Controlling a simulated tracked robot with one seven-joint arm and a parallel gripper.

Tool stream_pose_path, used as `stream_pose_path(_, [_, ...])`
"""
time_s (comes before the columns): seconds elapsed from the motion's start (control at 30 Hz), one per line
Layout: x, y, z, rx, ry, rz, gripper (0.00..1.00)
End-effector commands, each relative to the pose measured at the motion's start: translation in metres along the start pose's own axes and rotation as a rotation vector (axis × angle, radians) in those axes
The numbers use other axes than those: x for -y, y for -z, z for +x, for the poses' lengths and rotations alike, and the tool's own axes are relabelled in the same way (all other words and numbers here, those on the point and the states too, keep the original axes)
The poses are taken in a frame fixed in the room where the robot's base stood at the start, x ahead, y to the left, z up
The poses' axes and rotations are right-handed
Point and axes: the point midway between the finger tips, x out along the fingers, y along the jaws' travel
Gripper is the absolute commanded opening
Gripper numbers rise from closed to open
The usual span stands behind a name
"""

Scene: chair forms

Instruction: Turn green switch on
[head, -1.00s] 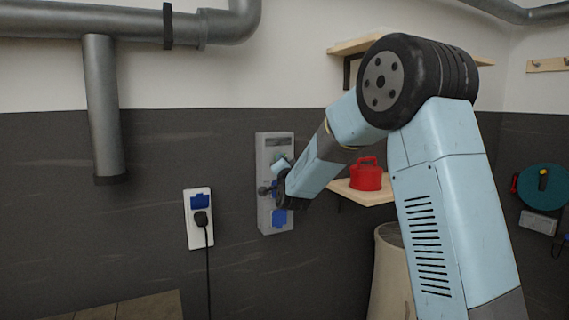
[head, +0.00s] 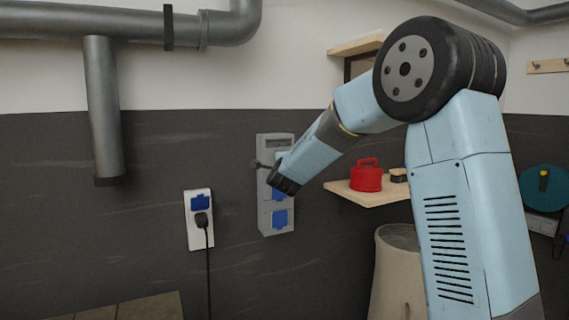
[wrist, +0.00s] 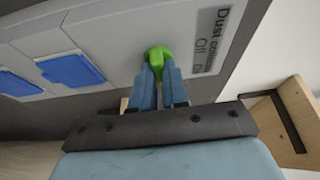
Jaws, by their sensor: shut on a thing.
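The green switch (wrist: 158,55) is a small rounded knob on a grey panel, beside printed text that includes "Dust" and "Off". My gripper (wrist: 157,68) is shut on the green switch, with one blue finger on each side of it. In the head view my gripper (head: 262,165) is at the upper part of the grey wall panel (head: 276,226). The green switch cannot be made out there, and my wrist covers part of the panel. I cannot tell which position the switch is in.
Blue socket covers (wrist: 70,70) sit on the same panel. A white socket (head: 197,232) with a black plug and cable is left of it. A wooden shelf (head: 372,198) with a red container (head: 366,176) is to the right, near my arm.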

Motion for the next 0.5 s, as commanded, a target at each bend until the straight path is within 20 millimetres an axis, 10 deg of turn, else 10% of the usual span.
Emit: stream_pose_path(0.5, [0.0013,0.0083,0.0028,-0.014,-0.010,0.034,0.00])
